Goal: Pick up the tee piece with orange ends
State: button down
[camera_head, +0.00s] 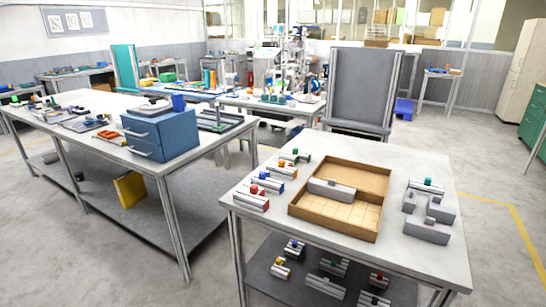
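On the near right table (385,240), a small grey piece with orange parts (282,170) lies left of the open cardboard box (289,208). It is in a slanting row with other grey pieces: one with green (295,155) behind it, one with blue and red (266,184) and one with red (251,200) in front. It is too small to tell whether it is tee-shaped or whether its ends are orange. My gripper is not in view.
A long grey piece (331,190) lies inside the box. Several grey blocks (428,231) stand to its right, one with a teal top. Several coloured pieces (281,268) sit on the lower shelf. A long table with a blue drawer unit (160,137) is at left; floor (218,262) lies between.

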aim_at(284, 168)
jog(key=i+j+u, duration=0.25)
jog(key=i+j, duration=0.15)
jog(key=i, duration=1)
jog(key=i+j+u, duration=0.1)
jog(key=i+u, duration=0.2)
jog(key=i, duration=1.15)
